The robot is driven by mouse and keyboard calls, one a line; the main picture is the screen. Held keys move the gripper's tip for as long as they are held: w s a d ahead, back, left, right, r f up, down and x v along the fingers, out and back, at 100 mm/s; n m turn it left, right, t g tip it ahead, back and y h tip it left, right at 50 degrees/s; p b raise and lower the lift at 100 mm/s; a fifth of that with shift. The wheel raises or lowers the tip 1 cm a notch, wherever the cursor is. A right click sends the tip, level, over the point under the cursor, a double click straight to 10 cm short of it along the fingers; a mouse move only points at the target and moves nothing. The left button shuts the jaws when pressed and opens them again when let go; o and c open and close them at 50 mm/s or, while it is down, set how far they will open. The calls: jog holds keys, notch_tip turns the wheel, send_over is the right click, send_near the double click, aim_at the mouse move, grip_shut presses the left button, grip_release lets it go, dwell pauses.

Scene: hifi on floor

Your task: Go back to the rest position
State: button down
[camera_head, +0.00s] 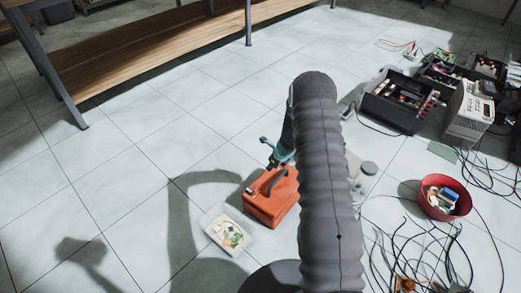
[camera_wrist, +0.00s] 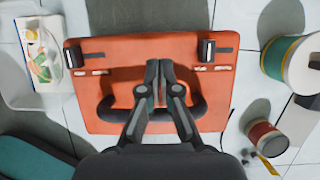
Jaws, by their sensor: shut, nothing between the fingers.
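My gripper (camera_wrist: 158,75) is shut and empty in the wrist view. Its fingers point at an orange case (camera_wrist: 200,75) with two dark latches and a black handle (camera_wrist: 208,108). The fingers overlap the case and handle in this view; I cannot tell how far above them they are. In the head view the orange case (camera_head: 268,205) stands on the floor left of my dark ribbed arm.
A white tray with small items (camera_head: 228,229) stands left of the case. A red bowl (camera_head: 444,196), loose black cables (camera_head: 420,255) and a dark toolbox (camera_head: 398,98) are on the right. A spool (camera_wrist: 292,62) and a can (camera_wrist: 265,138) are beside the case. The left floor is clear before a wooden bench (camera_head: 160,40).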

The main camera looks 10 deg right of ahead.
jog(key=w+a+r+p, duration=0.1)
jog(key=w+a+r, duration=0.3)
jog(key=w+r, duration=0.15)
jog(key=s+a+n+g, duration=0.2)
jog(key=s+n+g, duration=0.1)
jog(key=s+n, duration=0.7)
jog(key=s+r+n+t+h, duration=0.1)
jog(key=s+r+n, duration=0.5)
jog(key=s+r, duration=0.5)
jog(key=s+a+r+n+t, duration=0.1)
jog(key=s+r+n, duration=0.5)
jog(key=s+r, duration=0.6)
jog(key=s+a+r+n+t+h, duration=0.1)
jog(key=s+r+n+t, duration=0.2)
jog(key=r, duration=1.8)
jog(key=s+n, duration=0.3)
jog(key=s, duration=0.5)
jog(key=shift+s+r+h, duration=0.2)
jog(key=shift+s+h, duration=0.1)
